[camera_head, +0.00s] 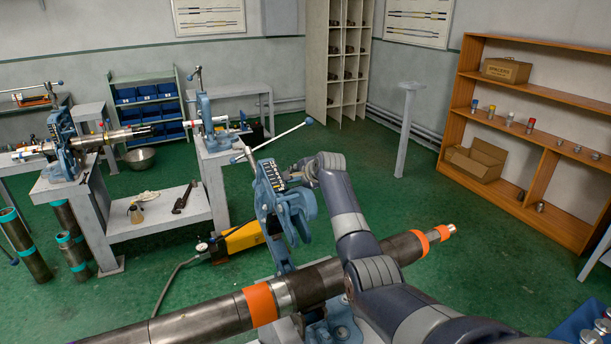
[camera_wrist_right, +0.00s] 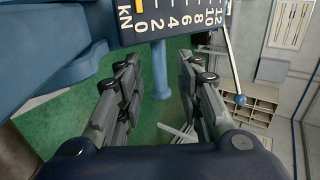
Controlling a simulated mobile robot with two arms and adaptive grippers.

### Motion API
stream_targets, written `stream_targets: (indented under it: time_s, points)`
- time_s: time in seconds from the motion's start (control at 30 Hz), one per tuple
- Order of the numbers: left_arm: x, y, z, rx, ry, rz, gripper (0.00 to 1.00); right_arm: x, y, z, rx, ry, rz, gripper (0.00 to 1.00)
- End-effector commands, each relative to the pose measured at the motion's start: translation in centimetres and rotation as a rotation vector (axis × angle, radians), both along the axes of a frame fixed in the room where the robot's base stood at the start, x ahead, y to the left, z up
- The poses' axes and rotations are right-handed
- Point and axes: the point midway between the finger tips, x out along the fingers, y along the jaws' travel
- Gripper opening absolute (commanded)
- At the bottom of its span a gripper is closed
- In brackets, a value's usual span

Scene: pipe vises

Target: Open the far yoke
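The blue yoke (camera_head: 272,195) stands up behind the pipe (camera_head: 195,318), with a gauge plate and a long screw bar (camera_head: 285,136) at its top. Its jaw part hangs above and beyond the pipe; whether it is latched I cannot tell. In the wrist view the black gauge plate (camera_wrist_right: 178,20), marked kN, is close above the fingers. My right gripper (camera_head: 300,170) is beside the upper yoke. The bar's blue ball end (camera_wrist_right: 240,99) is right of the fingers. My left gripper is out of view.
The dark pipe with orange bands crosses the foreground under my right arm. A yellow pump (camera_head: 238,240) lies on the green floor beyond. Other vise benches (camera_head: 155,215) stand at left, a wooden shelf (camera_head: 535,110) at right. The floor between yoke and shelf is mostly clear.

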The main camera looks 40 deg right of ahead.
Motion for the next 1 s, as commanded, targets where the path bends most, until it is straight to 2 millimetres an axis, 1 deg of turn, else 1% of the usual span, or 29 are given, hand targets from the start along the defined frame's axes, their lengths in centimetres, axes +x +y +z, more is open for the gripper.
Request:
stream_targets:
  time_s: [0.3,0.5,0.7,1.0]
  points:
    - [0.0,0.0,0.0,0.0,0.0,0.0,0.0,-3.1,0.7,2.3,-0.002,-0.003,0.001,0.34]
    - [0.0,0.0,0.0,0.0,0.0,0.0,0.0,-4.7,1.1,3.5,0.0,-0.004,-0.001,0.34]
    - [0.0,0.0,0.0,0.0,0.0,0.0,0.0,-5.5,1.3,4.0,0.0,-0.003,-0.001,0.34]
    - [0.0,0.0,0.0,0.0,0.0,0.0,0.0,-5.5,1.3,4.1,0.0,-0.003,-0.001,0.34]
